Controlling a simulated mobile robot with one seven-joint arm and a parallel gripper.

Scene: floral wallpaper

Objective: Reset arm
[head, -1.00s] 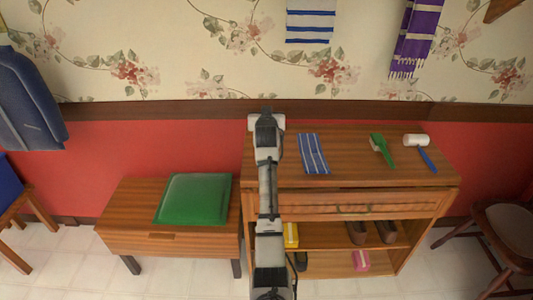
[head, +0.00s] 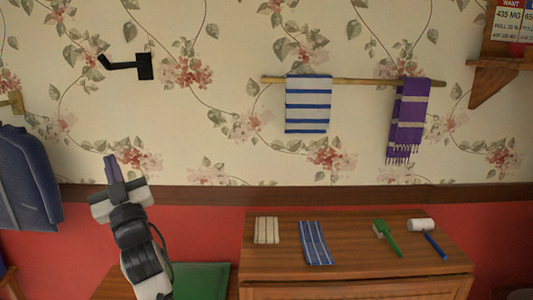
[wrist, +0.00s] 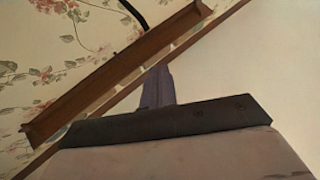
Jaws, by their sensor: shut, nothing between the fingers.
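My gripper (head: 112,168) is raised at the left of the head view, in front of the wallpaper and the red lower wall. Its fingers point up, are shut together and hold nothing. The closed fingers also show in the wrist view (wrist: 158,88), above the dark gripper body. The gripper is left of the wooden cabinet (head: 350,288) and apart from the things on it.
A striped cloth (head: 267,230), a blue striped cloth (head: 314,242), a green brush (head: 386,238) and a white-headed mallet (head: 424,228) lie on the cabinet. A towel rail (head: 360,81) and a black hook (head: 130,66) are on the wall.

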